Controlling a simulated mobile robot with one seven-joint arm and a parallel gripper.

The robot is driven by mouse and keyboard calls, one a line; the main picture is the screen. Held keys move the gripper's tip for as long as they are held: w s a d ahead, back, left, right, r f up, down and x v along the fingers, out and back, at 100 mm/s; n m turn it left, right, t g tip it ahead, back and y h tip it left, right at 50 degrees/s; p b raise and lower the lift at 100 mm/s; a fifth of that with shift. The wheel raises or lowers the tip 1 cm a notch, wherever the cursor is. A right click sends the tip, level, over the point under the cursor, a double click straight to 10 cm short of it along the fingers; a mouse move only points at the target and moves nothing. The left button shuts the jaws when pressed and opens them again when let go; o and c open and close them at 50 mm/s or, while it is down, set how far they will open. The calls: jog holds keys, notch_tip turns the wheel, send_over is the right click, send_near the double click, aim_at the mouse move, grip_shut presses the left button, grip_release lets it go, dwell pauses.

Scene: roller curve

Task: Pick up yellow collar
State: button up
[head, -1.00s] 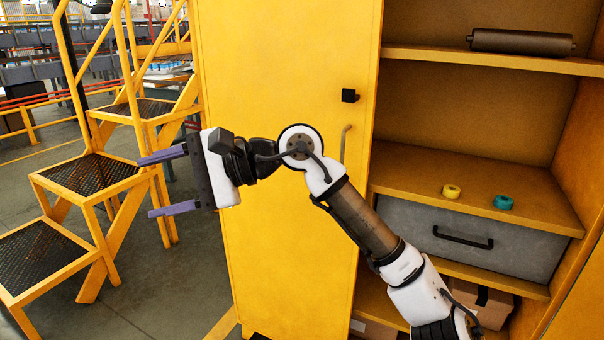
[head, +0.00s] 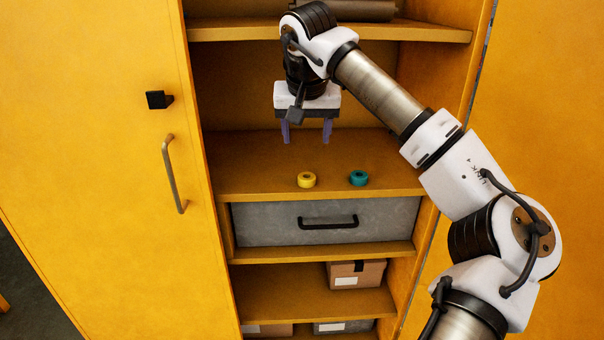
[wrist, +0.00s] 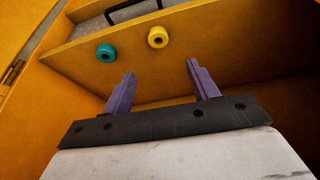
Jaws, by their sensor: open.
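The yellow collar (head: 307,180) is a small ring with a central hole. It lies on the middle shelf (head: 240,178) of the yellow cabinet, near its front edge. My gripper (head: 306,136) is inside the cabinet opening, above and behind the collar in the head view, fingers pointing down. It is open and empty. In the wrist view the yellow collar (wrist: 158,37) lies beyond the fingertips, and my gripper (wrist: 158,72) does not touch it.
A teal collar (head: 358,178) lies just right of the yellow one. A grey drawer (head: 380,220) with a dark handle is below the shelf. A dark roller (head: 362,10) lies on the upper shelf. The yellow door (head: 100,200) stands at the left. Boxes (head: 357,274) sit lower down.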

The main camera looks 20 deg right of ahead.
send_over(307, 179)
jog(key=s, duration=0.1)
jog(key=f, duration=0.6)
jog(key=shift+a+f+p, duration=0.3)
jog(key=shift+a+p, duration=0.05)
jog(key=shift+p+x, duration=0.8)
jog(key=shift+x, duration=1.95)
jog(key=shift+s+d, duration=0.1)
jog(key=shift+s, duration=0.05)
jog(key=c, duration=1)
jog(key=shift+c, duration=0.2)
jog(key=shift+r, duration=0.1)
